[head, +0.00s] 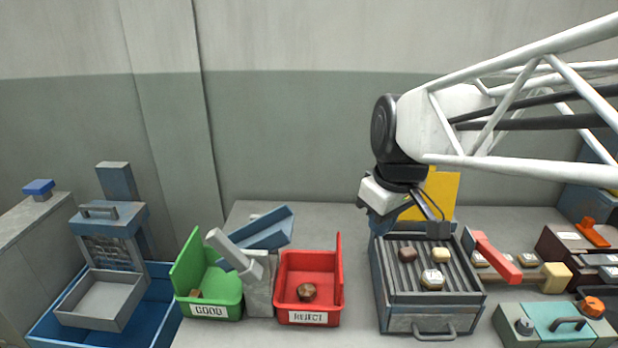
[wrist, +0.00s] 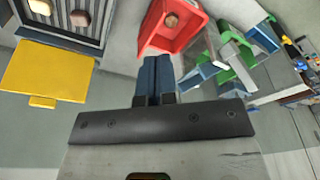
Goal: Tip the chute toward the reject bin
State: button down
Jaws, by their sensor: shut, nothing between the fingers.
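The chute (head: 268,232) is a blue trough on a grey post between two bins. It slopes down to the left, its low end over the green GOOD bin (head: 190,262). A light grey lever bar (head: 228,248) crosses its front. The red REJECT bin (head: 322,262) stands right of the post with a round brown piece (head: 307,292) in it. My gripper (head: 379,228) is at the back left of the grill tray, right of the reject bin and apart from the chute. In the wrist view its blue fingers (wrist: 153,78) are together and empty.
The ribbed grill tray (head: 420,310) holds several small pieces, with a yellow panel (head: 440,193) behind it. A red-handled tool (head: 497,257) lies to the right. A blue press stand (head: 110,225) with a grey tray is at left. The counter behind the reject bin is clear.

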jog(key=w+a+r+n, duration=0.2)
jog(key=w+a+n, duration=0.3)
jog(key=w+a, duration=0.25)
jog(key=n+g+y, duration=0.1)
jog(key=n+g, duration=0.1)
jog(key=n, duration=0.3)
send_over(288, 231)
jog(key=shift+a, duration=0.15)
jog(key=shift+f, duration=0.2)
jog(key=f, duration=0.3)
jog(key=a+f, duration=0.1)
jog(key=f, duration=0.5)
jog(key=shift+a, duration=0.35)
jog(key=f, duration=0.1)
jog(key=d+f, duration=0.1)
jog(key=shift+d+f, duration=0.2)
jog(key=shift+f, duration=0.15)
jog(key=shift+d+f, duration=0.35)
jog(key=shift+f, duration=0.2)
